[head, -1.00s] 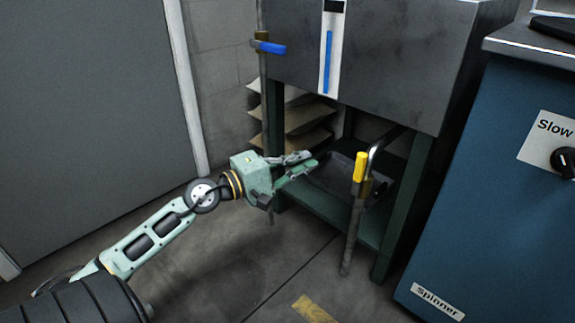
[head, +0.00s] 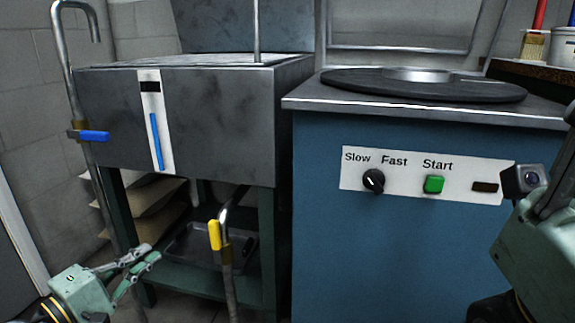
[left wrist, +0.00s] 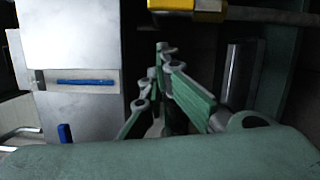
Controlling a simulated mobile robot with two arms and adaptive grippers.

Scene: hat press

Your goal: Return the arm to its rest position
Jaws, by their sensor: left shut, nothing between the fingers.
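My left gripper (head: 150,253) is at the lower left in the head view, pale green with grey fingers. Its fingers are shut and hold nothing. It is in front of the steel tank's stand (head: 268,250), left of the yellow-handled valve (head: 214,236) and apart from it in the picture. In the left wrist view the fingers (left wrist: 164,55) come together below a yellow handle (left wrist: 188,8). Part of my right arm, with a small camera on it, shows at the right edge of the head view. Its fingers cannot be made out.
The steel tank (head: 215,110) has a blue gauge strip and a blue-handled valve (head: 94,136). A tray (head: 190,245) lies on the lower shelf. The blue spinner cabinet (head: 390,250) fills the right, with a knob (head: 374,181) and a green button (head: 434,184).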

